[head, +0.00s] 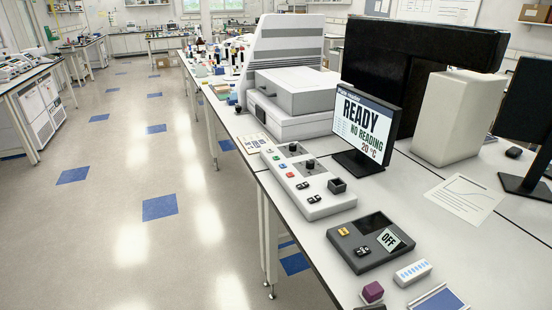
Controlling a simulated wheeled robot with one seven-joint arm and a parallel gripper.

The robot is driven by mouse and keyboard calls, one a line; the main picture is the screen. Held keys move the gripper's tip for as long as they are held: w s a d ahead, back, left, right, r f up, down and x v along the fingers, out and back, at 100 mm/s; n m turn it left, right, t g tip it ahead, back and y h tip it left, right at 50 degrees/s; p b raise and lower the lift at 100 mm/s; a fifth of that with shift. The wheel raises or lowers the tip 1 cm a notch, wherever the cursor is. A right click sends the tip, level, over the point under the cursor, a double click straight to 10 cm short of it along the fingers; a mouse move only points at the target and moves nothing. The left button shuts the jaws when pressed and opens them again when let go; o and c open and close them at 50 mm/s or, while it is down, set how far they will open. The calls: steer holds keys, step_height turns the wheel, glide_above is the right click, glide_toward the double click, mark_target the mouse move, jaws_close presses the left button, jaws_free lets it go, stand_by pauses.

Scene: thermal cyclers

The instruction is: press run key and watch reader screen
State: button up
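The reader screen (365,120) is a small monitor on a dark stand, right of centre. It reads "READY", "NO READING" and "20 °C". In front of it lies a long pale control panel (325,205) with dark knobs, black switches and small coloured keys (283,165). The key labels are too small to read, so I cannot tell which one is the run key. A large white instrument (290,90) stands behind the panel. My gripper is not in view.
A dark grey box (350,258) with an "OFF" display sits in front of the panel. Near it are a purple cube (372,291), a white strip (413,272) and a blue-topped tray (440,301). A paper sheet (465,198) lies at right. The floor (120,220) at left is clear.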

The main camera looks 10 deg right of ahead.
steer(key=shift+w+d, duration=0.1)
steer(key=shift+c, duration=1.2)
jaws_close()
